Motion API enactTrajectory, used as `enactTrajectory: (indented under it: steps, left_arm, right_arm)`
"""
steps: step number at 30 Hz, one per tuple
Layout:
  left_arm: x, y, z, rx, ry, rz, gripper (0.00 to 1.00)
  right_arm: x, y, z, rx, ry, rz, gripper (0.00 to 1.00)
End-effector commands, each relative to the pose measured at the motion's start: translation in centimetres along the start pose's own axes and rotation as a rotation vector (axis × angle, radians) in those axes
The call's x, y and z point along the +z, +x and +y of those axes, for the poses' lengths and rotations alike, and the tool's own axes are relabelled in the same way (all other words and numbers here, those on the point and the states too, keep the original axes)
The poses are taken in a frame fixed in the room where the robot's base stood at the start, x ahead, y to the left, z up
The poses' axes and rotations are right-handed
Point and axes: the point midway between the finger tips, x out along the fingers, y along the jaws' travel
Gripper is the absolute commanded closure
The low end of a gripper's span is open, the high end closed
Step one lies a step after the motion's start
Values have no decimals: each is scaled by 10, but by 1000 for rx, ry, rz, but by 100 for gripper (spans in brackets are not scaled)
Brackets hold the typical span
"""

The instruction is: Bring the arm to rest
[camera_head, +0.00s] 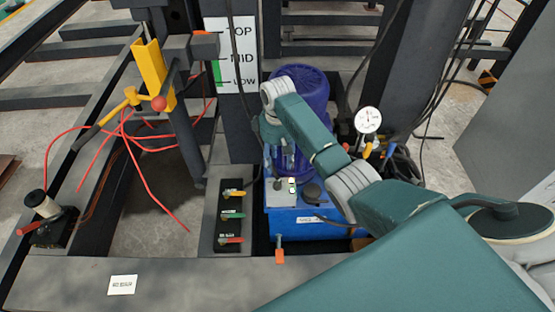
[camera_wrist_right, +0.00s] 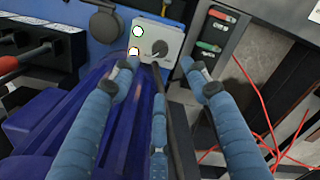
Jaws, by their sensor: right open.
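My right arm (camera_head: 325,155) is green with grey joints. It reaches from the lower right over the blue power unit (camera_head: 300,222), with its wrist bent beside the purple motor (camera_head: 312,90). My right gripper (camera_wrist_right: 160,80) has blue fingers, spread apart with nothing held between them. In the wrist view it faces a small grey control box (camera_wrist_right: 158,42) with a dark knob and lit buttons. In the head view the fingers are small and partly hidden behind the wrist. My left gripper is in neither view.
A valve panel (camera_head: 230,215) with coloured levers stands left of the unit. A level sign (camera_head: 232,55) is behind it. A pressure gauge (camera_head: 368,121) and hanging cables are to the right. Red wires (camera_head: 130,140) hang from a yellow bracket (camera_head: 153,70). A beam (camera_head: 190,280) crosses the front.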

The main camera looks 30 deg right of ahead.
Motion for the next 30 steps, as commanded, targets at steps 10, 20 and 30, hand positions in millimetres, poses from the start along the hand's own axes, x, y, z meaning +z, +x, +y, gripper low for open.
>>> enactTrajectory:
  steps: [10,20,30]
  left_arm:
    - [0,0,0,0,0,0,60]
    - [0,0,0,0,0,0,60]
    - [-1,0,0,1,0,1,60]
  right_arm:
    - [0,0,0,0,0,1,54]
    - [25,29,-24,19,-14,19,54]
    - [140,64,-116,53,4,141,54]
